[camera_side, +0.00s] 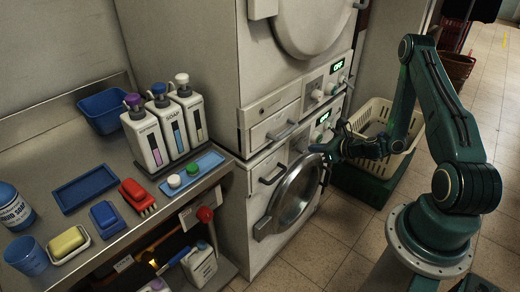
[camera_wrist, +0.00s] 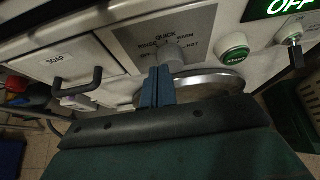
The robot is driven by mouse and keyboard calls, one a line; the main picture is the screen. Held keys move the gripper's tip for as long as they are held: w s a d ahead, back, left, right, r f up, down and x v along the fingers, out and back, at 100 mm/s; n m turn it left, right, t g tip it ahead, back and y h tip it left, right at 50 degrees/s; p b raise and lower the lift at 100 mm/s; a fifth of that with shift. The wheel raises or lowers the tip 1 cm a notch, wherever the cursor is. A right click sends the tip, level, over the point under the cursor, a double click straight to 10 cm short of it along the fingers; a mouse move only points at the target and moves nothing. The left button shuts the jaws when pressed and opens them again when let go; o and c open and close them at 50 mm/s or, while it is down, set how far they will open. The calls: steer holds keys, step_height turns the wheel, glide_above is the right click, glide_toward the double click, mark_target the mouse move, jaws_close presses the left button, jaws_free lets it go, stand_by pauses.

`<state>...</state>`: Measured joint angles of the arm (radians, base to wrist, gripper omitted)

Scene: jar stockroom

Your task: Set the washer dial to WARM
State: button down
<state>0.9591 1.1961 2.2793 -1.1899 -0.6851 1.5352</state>
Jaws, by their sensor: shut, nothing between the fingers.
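The washer (camera_side: 258,197) is the lower machine of a stack, with a round door. I cannot make out where the dial points. My gripper (camera_wrist: 158,85) is shut and empty, its fingertips just below and left of the dial; I cannot tell if they touch. In the side view my gripper (camera_side: 335,146) is in front of the washer's panel, above the door.
A green START button (camera_wrist: 234,47) and a lit OFF display (camera_wrist: 283,8) are right of the dial. The SOAP drawer (camera_wrist: 62,63) with its protruding handle is left. A cream basket (camera_side: 372,115) stands beside the washer. A counter with soap bottles (camera_side: 148,140) is left.

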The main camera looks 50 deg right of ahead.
mark_target(302, 142)
steer(key=shift+w, duration=1.55)
steer(key=shift+d+f, duration=0.1)
steer(key=shift+f, duration=0.15)
steer(key=shift+d+r, duration=0.15)
steer(key=shift+d, duration=0.7)
steer(key=shift+d+f, duration=0.2)
steer(key=shift+d, duration=0.3)
stand_by(0.5)
steer(key=shift+r, duration=0.15)
steer(key=shift+d+r, duration=0.1)
steer(key=shift+r, duration=0.2)
steer(key=shift+s, duration=0.2)
steer(key=shift+s, duration=2.85)
